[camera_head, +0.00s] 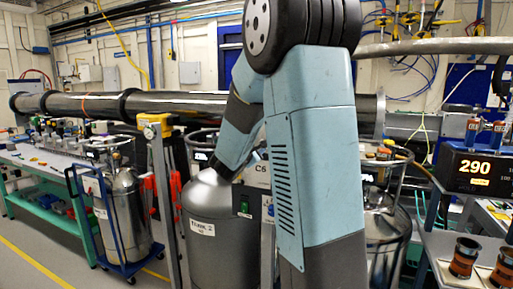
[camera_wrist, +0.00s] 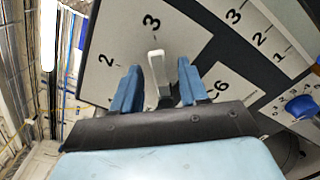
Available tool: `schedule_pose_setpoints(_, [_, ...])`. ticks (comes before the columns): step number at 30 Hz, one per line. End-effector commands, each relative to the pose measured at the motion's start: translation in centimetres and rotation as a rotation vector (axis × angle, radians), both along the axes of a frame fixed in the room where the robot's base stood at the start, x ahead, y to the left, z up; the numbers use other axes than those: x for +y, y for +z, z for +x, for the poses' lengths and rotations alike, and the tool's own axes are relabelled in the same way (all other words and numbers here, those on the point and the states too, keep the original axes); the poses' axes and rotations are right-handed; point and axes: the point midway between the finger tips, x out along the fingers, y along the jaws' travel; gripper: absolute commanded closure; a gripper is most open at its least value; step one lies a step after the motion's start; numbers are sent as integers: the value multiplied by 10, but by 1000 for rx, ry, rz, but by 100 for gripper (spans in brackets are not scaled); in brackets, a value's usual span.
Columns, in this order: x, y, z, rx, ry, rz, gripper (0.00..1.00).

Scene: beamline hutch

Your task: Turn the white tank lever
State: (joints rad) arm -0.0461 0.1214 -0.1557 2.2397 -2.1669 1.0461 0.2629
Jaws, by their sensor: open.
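The white lever (camera_wrist: 155,66) stands on a dark panel with a white label plate (camera_wrist: 112,58) marked 2 and 3, in the wrist view. My gripper (camera_wrist: 160,68) is open, with one blue finger on each side of the lever. Gaps show between the lever and both fingers, so neither visibly touches it. The lever's lower part runs down toward the gripper's dark body.
A blue knob (camera_wrist: 303,107) sits on the panel to the right in the wrist view. In the head view a grey tank (camera_head: 205,245) stands beside my arm, another tank (camera_head: 123,215) stands on a blue cart, and a display (camera_head: 482,170) reads 290 at right.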

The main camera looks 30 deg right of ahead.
Motion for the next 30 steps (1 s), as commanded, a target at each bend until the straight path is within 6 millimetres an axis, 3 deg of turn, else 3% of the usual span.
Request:
schedule_pose_setpoints(3, [0,0,0,0,0,0,57])
schedule_pose_setpoints(17, [-1,0,-1,1,-2,1,100])
schedule_pose_setpoints(30, [-1,-1,-1,2,-3,1,100])
